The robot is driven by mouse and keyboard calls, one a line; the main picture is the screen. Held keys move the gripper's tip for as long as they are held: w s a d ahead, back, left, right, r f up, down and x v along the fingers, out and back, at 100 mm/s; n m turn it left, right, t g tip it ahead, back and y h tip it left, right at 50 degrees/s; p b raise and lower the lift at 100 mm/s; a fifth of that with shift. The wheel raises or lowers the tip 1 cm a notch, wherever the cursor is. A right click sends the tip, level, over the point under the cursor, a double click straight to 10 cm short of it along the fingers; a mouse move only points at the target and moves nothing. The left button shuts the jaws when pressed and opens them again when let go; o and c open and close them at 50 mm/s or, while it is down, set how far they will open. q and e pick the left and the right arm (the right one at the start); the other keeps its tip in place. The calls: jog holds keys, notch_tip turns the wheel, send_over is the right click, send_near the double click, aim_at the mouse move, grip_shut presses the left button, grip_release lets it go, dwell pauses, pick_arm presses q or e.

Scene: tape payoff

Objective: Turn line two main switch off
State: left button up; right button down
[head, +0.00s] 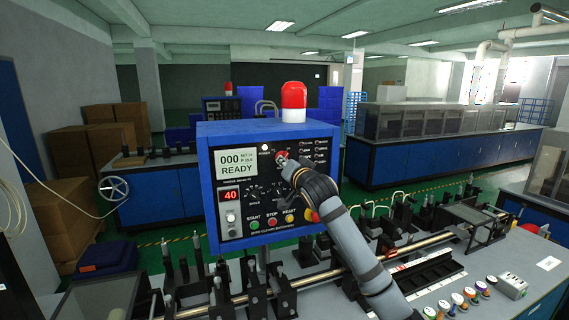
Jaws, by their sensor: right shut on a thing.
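A blue control box (204,180) with a dark front panel stands in the middle of the head view. Its screen (236,163) reads 000 and READY, and a small red display (230,195) reads 40. My right gripper (284,161) reaches the upper middle of the panel from the lower right. It is shut on a small red knob (281,155), apparently the main switch, mostly hidden by the fingers. The knob's setting cannot be read. No line number is legible on the box. My left gripper is not in view.
A red and yellow button (311,215) sits just below my right gripper. START, STOP and RESET buttons line the panel bottom. A red beacon (293,95) tops the box. Fixtures and a metal rod (400,251) crowd the bench in front. A similar box (222,108) stands behind.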

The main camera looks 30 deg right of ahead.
jog(key=shift+s+d+r+n+p, duration=0.15)
jog(key=shift+n+p, duration=1.45)
jog(key=shift+n, duration=2.3)
jog(key=shift+w+d+f+n+p, duration=0.15)
jog(key=shift+n+p, duration=1.4)
jog(key=shift+n, duration=2.35)
jog(key=shift+s+n, duration=0.1)
jog(key=shift+n, duration=0.2)
jog(key=c, duration=1.4)
grip_release()
jog(key=v, duration=0.7)
jog(key=shift+s, duration=0.2)
